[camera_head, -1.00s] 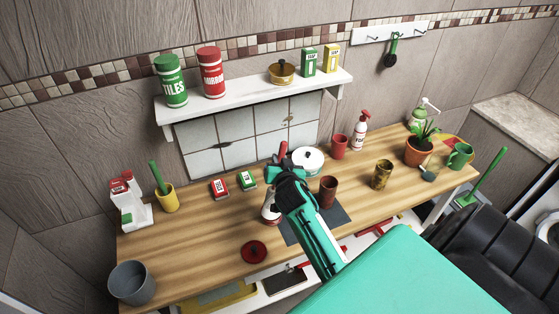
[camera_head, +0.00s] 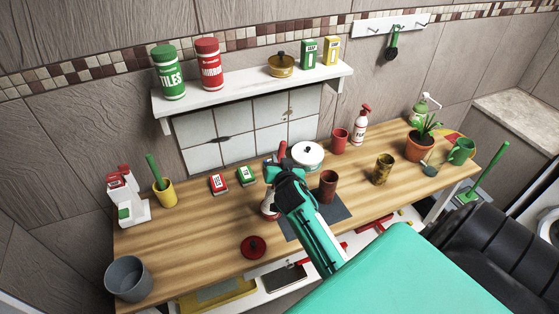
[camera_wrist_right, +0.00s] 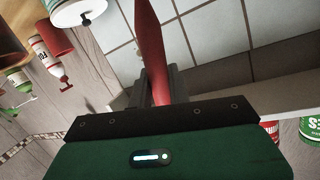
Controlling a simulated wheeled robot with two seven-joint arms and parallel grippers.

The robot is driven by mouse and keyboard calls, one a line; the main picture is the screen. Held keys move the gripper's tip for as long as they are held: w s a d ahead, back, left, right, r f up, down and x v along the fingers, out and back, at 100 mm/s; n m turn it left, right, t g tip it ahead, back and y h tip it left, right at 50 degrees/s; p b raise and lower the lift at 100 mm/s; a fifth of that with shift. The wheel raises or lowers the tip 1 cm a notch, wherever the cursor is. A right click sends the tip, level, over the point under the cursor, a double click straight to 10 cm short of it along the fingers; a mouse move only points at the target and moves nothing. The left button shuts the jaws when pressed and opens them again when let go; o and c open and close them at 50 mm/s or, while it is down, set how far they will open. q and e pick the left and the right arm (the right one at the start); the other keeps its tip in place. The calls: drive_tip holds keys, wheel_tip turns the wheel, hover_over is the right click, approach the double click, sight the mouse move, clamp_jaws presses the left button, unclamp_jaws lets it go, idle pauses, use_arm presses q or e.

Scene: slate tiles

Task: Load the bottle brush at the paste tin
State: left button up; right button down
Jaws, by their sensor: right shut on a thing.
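My right gripper (camera_head: 280,172) is shut on a red handle, which I take to be the bottle brush (camera_head: 282,150). The handle sticks up above the jaws, and it also shows in the right wrist view (camera_wrist_right: 151,45). The brush's lower end is hidden behind the gripper and arm. A white and red tin (camera_head: 267,206), likely the paste tin, stands on the wooden counter just below the gripper, partly covered by it. I cannot tell whether the brush touches it. A red lid (camera_head: 254,247) lies on the counter in front. My left gripper is not in view.
A white lidded pot (camera_head: 308,155) and a brown-red cup (camera_head: 328,186) stand close to the right gripper. Red and green boxes (camera_head: 218,184) lie to the left. A white shelf (camera_head: 255,92) runs above the back. The counter's left middle is clear.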

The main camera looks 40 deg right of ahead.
sight(280, 154)
drive_tip(key=shift+f+b, duration=0.55)
drive_tip(key=shift+f, duration=0.25)
idle(1.3)
wheel_tip(280, 154, up, 7)
drive_tip(key=p, duration=0.6)
drive_tip(key=shift+r, duration=0.15)
idle(0.7)
